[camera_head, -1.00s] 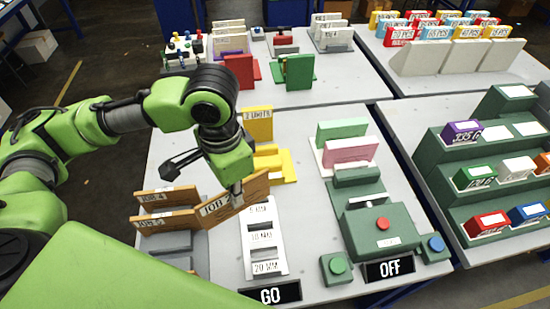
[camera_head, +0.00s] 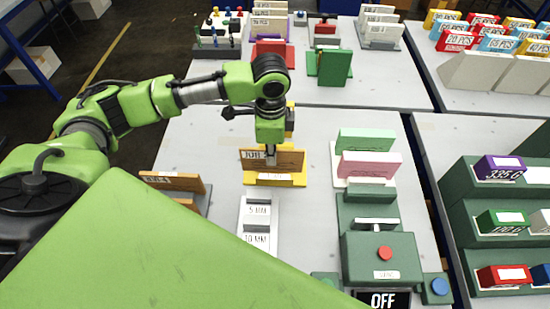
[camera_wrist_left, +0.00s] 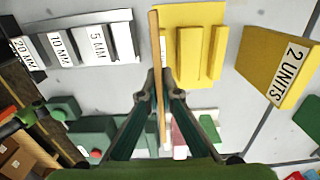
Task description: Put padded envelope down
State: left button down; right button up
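The padded envelope (camera_head: 290,160) is a flat brown piece with a white JOB label. My left gripper (camera_head: 270,158) is shut on its upper edge. In the left wrist view the envelope (camera_wrist_left: 155,50) shows edge-on between the two fingertips (camera_wrist_left: 158,88). A yellow stand (camera_head: 262,180) lies right at the envelope's lower edge in the head view. In the left wrist view the stand (camera_wrist_left: 190,15), with raised bars, is just right of the envelope. I cannot tell whether the envelope touches it. My right gripper is not in view.
More brown envelopes (camera_head: 172,181) stand in a rack at left. A white millimetre block (camera_head: 258,225) is in front, and a green machine with a red button (camera_head: 384,253) is at right. A yellow 2 UNITS block (camera_wrist_left: 272,68) stands behind the stand.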

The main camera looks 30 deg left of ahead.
pick_arm(q)
jog(key=f, duration=0.1)
jog(key=w+f+p, duration=0.1)
jog(key=f, duration=0.1)
jog(key=w+f, duration=0.1)
jog(key=f, duration=0.1)
jog(key=shift+w+a+f, duration=0.2)
jog(key=shift+w+a, duration=0.05)
jog(key=shift+f, duration=0.35)
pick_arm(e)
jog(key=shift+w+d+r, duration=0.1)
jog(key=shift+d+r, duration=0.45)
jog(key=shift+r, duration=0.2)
pick_arm(q)
jog(key=shift+f, duration=0.1)
jog(key=c, duration=2.3)
grip_release()
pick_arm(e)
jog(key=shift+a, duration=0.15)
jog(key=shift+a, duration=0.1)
